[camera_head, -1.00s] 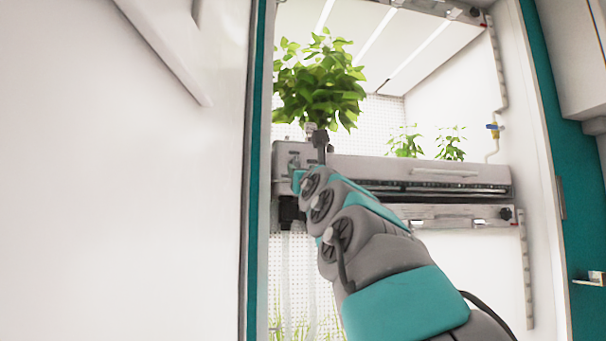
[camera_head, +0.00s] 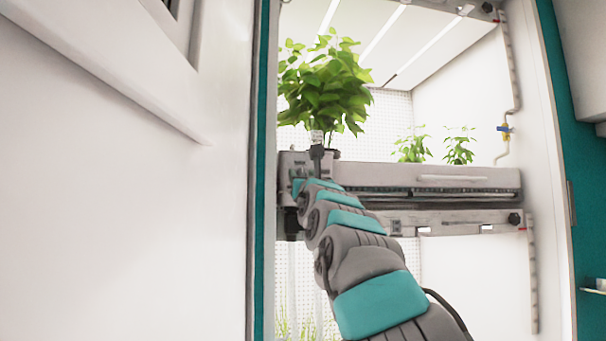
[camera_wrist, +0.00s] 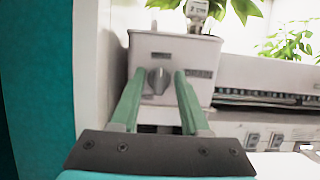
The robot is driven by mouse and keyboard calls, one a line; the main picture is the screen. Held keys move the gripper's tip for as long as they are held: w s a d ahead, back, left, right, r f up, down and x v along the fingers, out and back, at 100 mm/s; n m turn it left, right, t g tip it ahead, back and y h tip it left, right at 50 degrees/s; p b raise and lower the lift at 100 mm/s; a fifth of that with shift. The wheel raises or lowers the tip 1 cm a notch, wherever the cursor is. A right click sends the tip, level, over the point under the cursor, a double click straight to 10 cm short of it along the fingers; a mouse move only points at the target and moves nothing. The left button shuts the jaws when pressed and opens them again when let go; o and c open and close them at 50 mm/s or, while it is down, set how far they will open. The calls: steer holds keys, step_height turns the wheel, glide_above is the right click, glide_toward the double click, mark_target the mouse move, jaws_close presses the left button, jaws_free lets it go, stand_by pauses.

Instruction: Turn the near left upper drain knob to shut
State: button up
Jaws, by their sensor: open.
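The drain knob (camera_wrist: 158,80) is a dark grey knob on the front of a pale box (camera_wrist: 185,48) at the left end of the upper shelf. In the wrist view my gripper (camera_wrist: 157,78) is open, with one green finger on each side of the knob. I cannot tell whether the fingers touch it. A small label sits right of the knob. In the head view the box (camera_head: 290,160) shows at the shelf's left end, and my arm hides the knob and fingertips.
A leafy plant (camera_head: 330,85) stands above the box. Smaller plants (camera_head: 412,149) grow farther right on the shelf (camera_head: 440,177). A teal-edged white door or wall (camera_head: 259,200) is close on the left. A blue-handled valve (camera_head: 504,128) is on the right wall.

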steer(key=shift+c, duration=0.3)
jaws_close()
